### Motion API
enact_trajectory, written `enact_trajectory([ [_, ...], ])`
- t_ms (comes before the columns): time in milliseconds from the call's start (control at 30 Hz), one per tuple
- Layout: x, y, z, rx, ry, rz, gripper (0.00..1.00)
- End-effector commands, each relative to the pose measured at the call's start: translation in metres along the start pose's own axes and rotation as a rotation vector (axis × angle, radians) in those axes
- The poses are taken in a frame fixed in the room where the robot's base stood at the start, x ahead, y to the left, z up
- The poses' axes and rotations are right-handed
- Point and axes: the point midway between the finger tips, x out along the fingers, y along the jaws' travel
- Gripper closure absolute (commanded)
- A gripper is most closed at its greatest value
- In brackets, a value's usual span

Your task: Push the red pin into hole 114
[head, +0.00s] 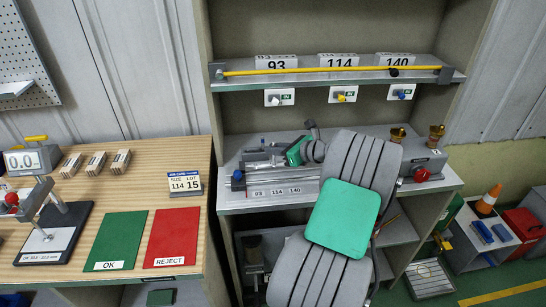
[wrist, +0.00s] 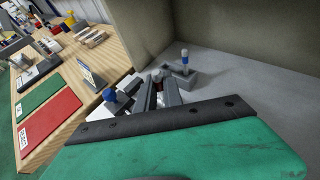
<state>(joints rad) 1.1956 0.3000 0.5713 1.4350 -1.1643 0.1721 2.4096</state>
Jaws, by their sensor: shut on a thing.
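My arm covers the middle of the head view, and my gripper (head: 292,158) is low over the grey bench, behind the labels 93, 114 and 140. In the wrist view the gripper (wrist: 160,92) is shut on a small grey piece (wrist: 157,78), which I cannot identify. I cannot make out the red pin in either view. Under the shelf sign 114 (head: 338,60) is a white plate with a yellow peg (head: 343,96). The bench label strip (head: 274,191) also reads 114. Whether a hole lies there is hidden or too small to tell.
A yellow rod (head: 300,70) runs along the shelf front. A red knob (head: 421,174) and brass fittings (head: 397,134) stand at the bench's right. A blue-topped peg (wrist: 184,62) and a blue knob (wrist: 110,95) are near my gripper. A wooden table (head: 130,185) is at left.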

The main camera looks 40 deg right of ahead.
Motion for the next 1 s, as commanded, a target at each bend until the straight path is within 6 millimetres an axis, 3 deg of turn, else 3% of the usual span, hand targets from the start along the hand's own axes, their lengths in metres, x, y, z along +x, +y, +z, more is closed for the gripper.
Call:
enact_trajectory([
  [167, 0.017, -0.007, -0.011, 0.001, 0.0, 0.001, 1.0],
  [333, 0.026, -0.006, -0.037, 0.005, 0.004, 0.0, 1.0],
  [500, 0.028, -0.004, -0.042, 0.007, 0.007, 0.002, 1.0],
  [533, 0.028, -0.004, -0.043, 0.008, 0.008, 0.003, 0.87],
  [767, 0.027, -0.005, -0.04, 0.003, 0.003, 0.002, 0.68],
  [1000, 0.026, -0.006, -0.038, 0.001, 0.001, 0.0, 0.67],
])
